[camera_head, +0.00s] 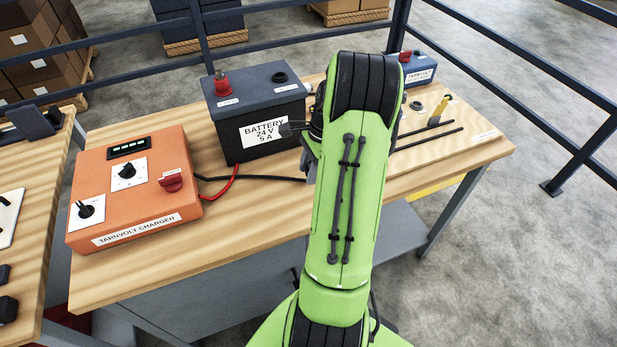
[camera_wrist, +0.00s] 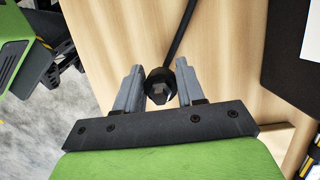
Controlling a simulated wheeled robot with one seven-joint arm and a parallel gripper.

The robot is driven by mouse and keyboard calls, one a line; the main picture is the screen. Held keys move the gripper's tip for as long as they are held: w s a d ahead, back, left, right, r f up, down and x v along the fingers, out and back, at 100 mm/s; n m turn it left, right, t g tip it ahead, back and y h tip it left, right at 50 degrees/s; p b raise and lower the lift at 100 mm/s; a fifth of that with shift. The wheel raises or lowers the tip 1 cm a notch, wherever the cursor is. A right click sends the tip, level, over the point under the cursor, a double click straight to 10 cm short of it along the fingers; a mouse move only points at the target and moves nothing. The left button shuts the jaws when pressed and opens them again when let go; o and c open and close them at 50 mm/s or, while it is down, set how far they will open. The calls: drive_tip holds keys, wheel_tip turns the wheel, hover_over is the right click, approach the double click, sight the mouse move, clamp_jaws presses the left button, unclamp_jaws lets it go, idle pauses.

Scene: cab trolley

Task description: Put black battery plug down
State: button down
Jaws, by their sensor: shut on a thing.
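In the wrist view the black battery plug (camera_wrist: 160,88) sits between the two grey fingers of my gripper (camera_wrist: 158,87), which is shut on it. A black cable (camera_wrist: 181,30) runs from the plug over the wooden table top. I cannot tell whether the plug touches the table.
The orange charger (camera_head: 125,180) stands on the left of the wooden workbench (camera_head: 240,215). Red and black cables lie between charger and battery. A small blue box (camera_head: 420,70), a yellow-handled tool (camera_head: 440,106) and dark rods (camera_head: 430,138) lie right of my arm. Railings (camera_head: 480,85) stand behind.

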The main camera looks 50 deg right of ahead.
drive_tip(key=shift+f, duration=1.3)
drive_tip(key=shift+f, duration=0.1)
drive_tip(key=c, duration=0.7)
unclamp_jaws()
